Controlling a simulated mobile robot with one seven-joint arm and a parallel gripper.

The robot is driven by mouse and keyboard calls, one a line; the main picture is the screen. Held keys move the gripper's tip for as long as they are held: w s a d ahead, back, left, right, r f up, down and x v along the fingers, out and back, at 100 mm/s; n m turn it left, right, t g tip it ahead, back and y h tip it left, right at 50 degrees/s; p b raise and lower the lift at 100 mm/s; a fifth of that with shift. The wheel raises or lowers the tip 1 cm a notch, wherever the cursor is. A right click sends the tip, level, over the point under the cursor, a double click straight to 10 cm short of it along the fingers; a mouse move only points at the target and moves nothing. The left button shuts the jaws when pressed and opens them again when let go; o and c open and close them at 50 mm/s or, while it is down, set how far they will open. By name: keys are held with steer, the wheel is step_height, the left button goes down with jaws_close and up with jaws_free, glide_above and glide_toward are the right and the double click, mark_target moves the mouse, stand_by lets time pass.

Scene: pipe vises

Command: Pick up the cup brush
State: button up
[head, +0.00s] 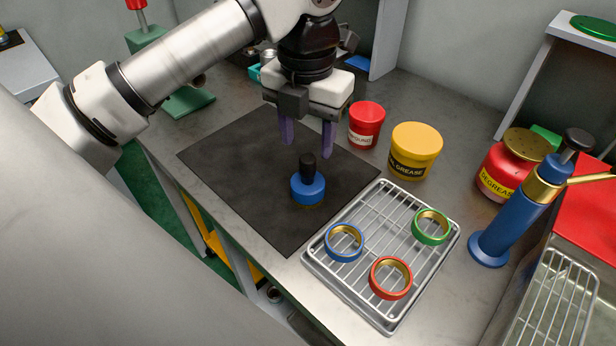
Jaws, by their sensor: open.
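The object that looks like the cup brush (307,187) has a round blue body and a black stem pointing up. It stands upright on the black mat (232,165), near the mat's right side. Its underside is mostly hidden. My gripper (306,143) points down above and slightly behind it in the head view. Its two purple fingers are apart with nothing between them. The fingertips look higher than the stem or level with it; the exact gap cannot be told.
A wire rack (374,222) with blue, red and green rings lies to the right. A red tub (367,125), yellow grease tub (414,150), red degreaser can (506,170) and blue pump bottle (515,215) stand beyond. The mat's left part is clear.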

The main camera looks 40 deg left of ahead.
mark_target(308, 158)
steer(key=shift+f+p, duration=0.5)
steer(key=shift+f, duration=2.6)
steer(key=shift+w, duration=0.1)
steer(key=c, duration=1)
steer(key=shift+r, duration=0.15)
